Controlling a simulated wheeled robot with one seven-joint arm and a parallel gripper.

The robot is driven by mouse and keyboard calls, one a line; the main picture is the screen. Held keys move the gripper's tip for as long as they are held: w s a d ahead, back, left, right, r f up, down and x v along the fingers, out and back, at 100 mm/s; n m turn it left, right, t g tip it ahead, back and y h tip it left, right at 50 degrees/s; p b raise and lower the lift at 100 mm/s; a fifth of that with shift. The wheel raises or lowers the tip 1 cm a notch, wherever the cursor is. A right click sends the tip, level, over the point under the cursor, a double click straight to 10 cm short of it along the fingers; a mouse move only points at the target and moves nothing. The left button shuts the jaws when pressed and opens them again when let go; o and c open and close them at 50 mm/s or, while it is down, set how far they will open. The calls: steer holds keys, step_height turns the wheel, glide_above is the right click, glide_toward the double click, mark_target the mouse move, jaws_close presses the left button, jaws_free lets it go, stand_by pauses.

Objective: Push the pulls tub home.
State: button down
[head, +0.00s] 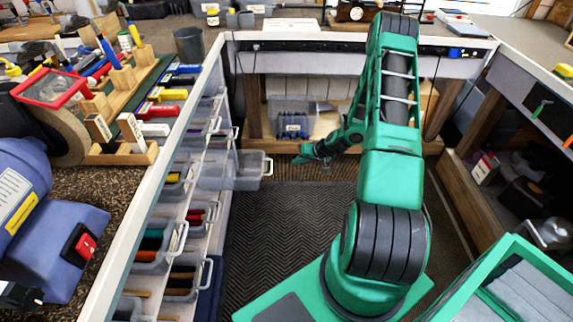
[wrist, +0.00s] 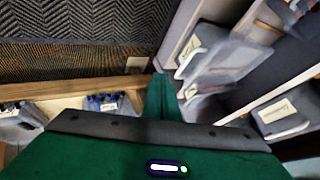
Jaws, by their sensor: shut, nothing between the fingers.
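A clear grey tub (head: 232,170) sticks out of the rack on the left, well past the other tubs, with its handle end toward the aisle. It looks empty, and I take it for the pulls tub, though I cannot read a label. My gripper (head: 303,157) is shut and empty, to the right of the tub's handle end and a little higher in the picture, with a visible gap. In the wrist view my green fingers (wrist: 162,98) are together, and clear tubs (wrist: 222,60) show to their right.
The rack holds several other tubs (head: 155,245) with coloured grips, sitting further in. A tub of blue items (head: 292,120) stands on a wooden shelf under the back bench. The dark ribbed mat (head: 290,225) between the rack and my base is clear.

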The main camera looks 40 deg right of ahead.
steer(key=w+a+f, duration=0.5)
steer(key=w+f, duration=0.1)
steer(key=w, duration=0.1)
steer(key=shift+w, duration=0.4)
steer(key=shift+a+f, duration=0.1)
